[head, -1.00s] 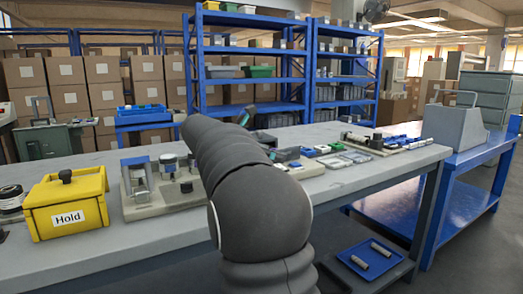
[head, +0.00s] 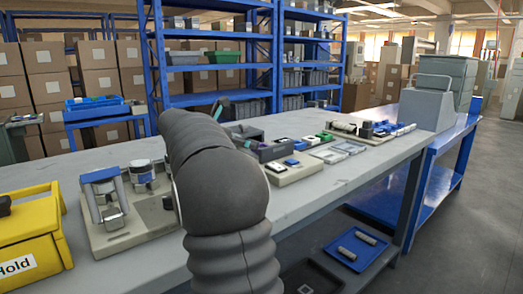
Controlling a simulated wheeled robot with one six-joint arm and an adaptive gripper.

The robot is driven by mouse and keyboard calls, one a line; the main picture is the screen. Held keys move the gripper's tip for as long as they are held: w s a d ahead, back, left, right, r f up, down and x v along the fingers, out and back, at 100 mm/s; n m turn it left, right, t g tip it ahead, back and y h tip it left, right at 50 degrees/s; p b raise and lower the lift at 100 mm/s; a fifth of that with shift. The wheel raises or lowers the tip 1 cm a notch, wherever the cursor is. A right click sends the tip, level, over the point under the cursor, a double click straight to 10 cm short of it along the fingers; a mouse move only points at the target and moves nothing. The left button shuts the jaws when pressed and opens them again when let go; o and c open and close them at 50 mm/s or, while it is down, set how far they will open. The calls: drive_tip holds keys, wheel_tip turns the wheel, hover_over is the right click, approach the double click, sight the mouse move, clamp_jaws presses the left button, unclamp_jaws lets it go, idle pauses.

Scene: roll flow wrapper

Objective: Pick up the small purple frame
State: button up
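I cannot make out a small purple frame in the head view; it may be hidden behind my arm or too small to tell. My dark grey arm rises through the middle of the view and reaches over the grey workbench (head: 330,172). A small part of my gripper (head: 220,107) shows just past the far end of the arm, above the bench. Its fingers are mostly hidden, so I cannot tell whether it is open or holds anything.
A yellow "Hold" box (head: 30,235) and a fixture with metal cylinders (head: 115,205) stand on the left of the bench. A beige tray (head: 297,172), pale flat trays (head: 335,152) and a grey handled box (head: 430,105) are to the right. A blue tray (head: 357,248) lies below.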

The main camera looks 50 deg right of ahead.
drive_tip(key=shift+x, duration=3.6)
drive_tip(key=shift+s, duration=0.15)
drive_tip(key=c, duration=1.1)
